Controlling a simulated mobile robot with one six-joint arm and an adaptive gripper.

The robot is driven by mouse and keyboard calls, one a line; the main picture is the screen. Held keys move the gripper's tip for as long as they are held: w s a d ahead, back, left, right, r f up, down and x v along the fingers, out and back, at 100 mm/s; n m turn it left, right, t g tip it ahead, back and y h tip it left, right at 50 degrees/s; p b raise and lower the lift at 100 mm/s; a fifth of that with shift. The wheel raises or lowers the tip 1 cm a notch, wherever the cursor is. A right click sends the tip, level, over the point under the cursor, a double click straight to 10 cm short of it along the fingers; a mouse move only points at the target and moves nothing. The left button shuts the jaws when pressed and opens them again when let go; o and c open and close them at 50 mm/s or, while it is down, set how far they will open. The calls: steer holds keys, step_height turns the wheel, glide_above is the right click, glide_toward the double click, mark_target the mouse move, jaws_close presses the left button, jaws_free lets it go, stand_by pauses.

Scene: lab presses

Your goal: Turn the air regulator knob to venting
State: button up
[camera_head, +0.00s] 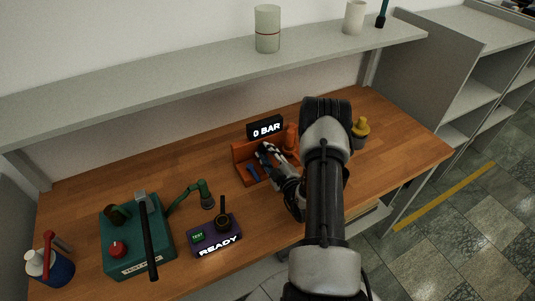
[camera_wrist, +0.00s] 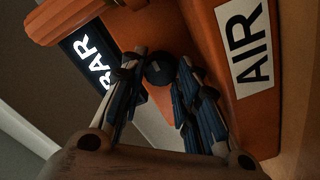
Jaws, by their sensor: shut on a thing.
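The orange air regulator (camera_head: 243,153) stands at the back middle of the table. Its display (camera_head: 265,128) reads "0 BAR". In the wrist view its orange body (camera_wrist: 210,55) carries an "AIR" label (camera_wrist: 244,46), and part of the display (camera_wrist: 88,58) shows "BAR". A dark round knob (camera_wrist: 159,70) shows between the fingertips of my gripper (camera_wrist: 157,76). My gripper is shut on this knob, and the fingers hide part of its sides. In the head view my gripper (camera_head: 266,155) is at the regulator's front, and the knob cannot be made out.
A green press (camera_head: 120,240) with a black lever stands at the left front. A yellow-topped item (camera_head: 361,128) stands right of my arm. A shelf (camera_head: 200,70) runs above the table.

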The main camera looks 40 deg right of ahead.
steer(key=o, duration=0.8)
steer(key=shift+c, duration=0.2)
steer(key=v, duration=1.2)
steer(key=shift+a, duration=0.1)
steer(key=shift+r, duration=0.1)
